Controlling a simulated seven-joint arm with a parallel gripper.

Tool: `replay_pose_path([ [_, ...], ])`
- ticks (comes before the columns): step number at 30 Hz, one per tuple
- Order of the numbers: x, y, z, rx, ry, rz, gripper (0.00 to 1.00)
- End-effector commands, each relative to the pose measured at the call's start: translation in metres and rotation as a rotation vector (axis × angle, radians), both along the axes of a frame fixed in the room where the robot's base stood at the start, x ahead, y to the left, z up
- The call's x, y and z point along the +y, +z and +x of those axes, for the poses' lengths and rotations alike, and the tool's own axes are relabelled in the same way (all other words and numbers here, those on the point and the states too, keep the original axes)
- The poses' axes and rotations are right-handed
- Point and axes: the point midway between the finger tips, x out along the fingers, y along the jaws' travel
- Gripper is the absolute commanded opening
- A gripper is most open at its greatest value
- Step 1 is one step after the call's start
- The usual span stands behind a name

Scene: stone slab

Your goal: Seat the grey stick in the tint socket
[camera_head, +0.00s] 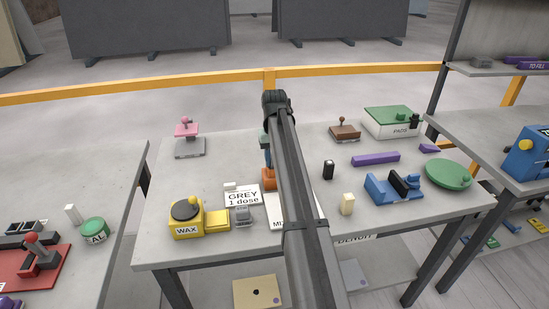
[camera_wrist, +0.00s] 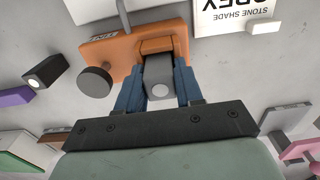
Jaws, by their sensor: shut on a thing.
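The tint station is an orange block with a lettered label. It shows in the wrist view (camera_wrist: 112,45) and partly behind my arm in the head view (camera_head: 268,184). The grey stick (camera_wrist: 160,78), a square grey block with a pale round spot on its end, is between my blue fingers. My gripper (camera_wrist: 160,70) is shut on it, right against the orange block's raised part. The socket opening is hidden, and I cannot tell whether the stick is inside it or just above. A dark round knob (camera_wrist: 95,81) sits at the station's side.
A "GREY 1 dose" card (camera_head: 243,197) and a yellow WAX unit (camera_head: 187,218) are left of my arm. A black block (camera_head: 328,169), a cream block (camera_head: 347,204), a blue holder (camera_head: 393,190) and a purple bar (camera_head: 376,159) stand right. A pink-handled stamp (camera_head: 188,138) is at back left.

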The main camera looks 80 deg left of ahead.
Motion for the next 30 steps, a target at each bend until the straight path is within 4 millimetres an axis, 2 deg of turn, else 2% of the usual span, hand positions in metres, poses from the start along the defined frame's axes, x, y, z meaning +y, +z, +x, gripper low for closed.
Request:
replay_pose_path([
  [15, -0.001, -0.016, 0.000, 0.000, 0.000, -0.005, 0.00],
  [16, -0.001, -0.016, 0.000, 0.000, 0.000, -0.006, 0.39],
  [23, -0.002, -0.014, 0.000, 0.000, 0.000, -0.006, 0.61],
  [26, -0.002, -0.007, 0.000, 0.001, 0.000, -0.007, 0.61],
  [30, -0.001, 0.014, -0.002, 0.002, 0.001, -0.004, 0.61],
])
